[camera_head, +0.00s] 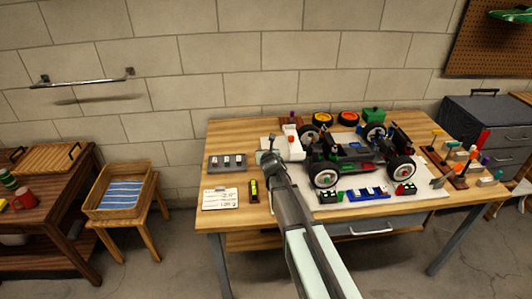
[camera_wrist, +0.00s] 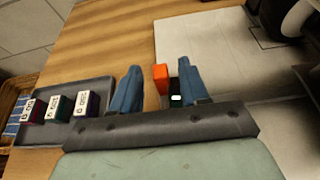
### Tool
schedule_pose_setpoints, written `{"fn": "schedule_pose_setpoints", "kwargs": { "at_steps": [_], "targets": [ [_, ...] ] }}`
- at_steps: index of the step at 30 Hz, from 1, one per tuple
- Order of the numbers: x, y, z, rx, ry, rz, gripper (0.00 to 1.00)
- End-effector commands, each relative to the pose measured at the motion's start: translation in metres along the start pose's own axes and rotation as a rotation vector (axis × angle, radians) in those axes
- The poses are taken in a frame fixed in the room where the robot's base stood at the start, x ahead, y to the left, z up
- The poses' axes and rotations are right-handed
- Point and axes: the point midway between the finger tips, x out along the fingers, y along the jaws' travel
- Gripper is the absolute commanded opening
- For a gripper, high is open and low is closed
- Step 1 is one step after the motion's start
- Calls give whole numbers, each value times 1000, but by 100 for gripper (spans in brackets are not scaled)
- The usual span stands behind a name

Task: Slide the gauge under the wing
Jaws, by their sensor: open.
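A dark grey tray (camera_head: 228,168) on the left of the table holds three small blocks with white labelled tops, which look like the gauges. In the wrist view they show at the left as a dark red one (camera_wrist: 29,110), a green one (camera_wrist: 54,106) and a purple one (camera_wrist: 87,104). My gripper (camera_head: 268,154) is open, right of the tray and beside the car's white end piece (camera_head: 291,149), which may be the wing. In the wrist view, an orange block (camera_wrist: 161,78) and a black-and-white piece (camera_wrist: 175,98) show between the fingers; I cannot tell their distance.
The black racecar (camera_head: 350,158) stands on a white mat (camera_head: 431,191). A white card (camera_head: 221,199) and a yellow-green level (camera_head: 254,190) lie at the front left. Colored blocks (camera_head: 367,194) line the front; wheels and a green box (camera_head: 373,115) stand behind.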

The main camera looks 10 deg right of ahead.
Motion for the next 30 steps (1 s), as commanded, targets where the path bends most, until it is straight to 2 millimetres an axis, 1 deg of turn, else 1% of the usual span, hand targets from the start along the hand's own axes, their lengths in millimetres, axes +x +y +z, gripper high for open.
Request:
{"fn": "schedule_pose_setpoints", "kwargs": {
  "at_steps": [6,20,30],
  "targets": [
    [0,0,0,0,0,0,45],
    [0,0,0,0,0,0,1],
    [0,0,0,0,0,0,0]
  ]
}}
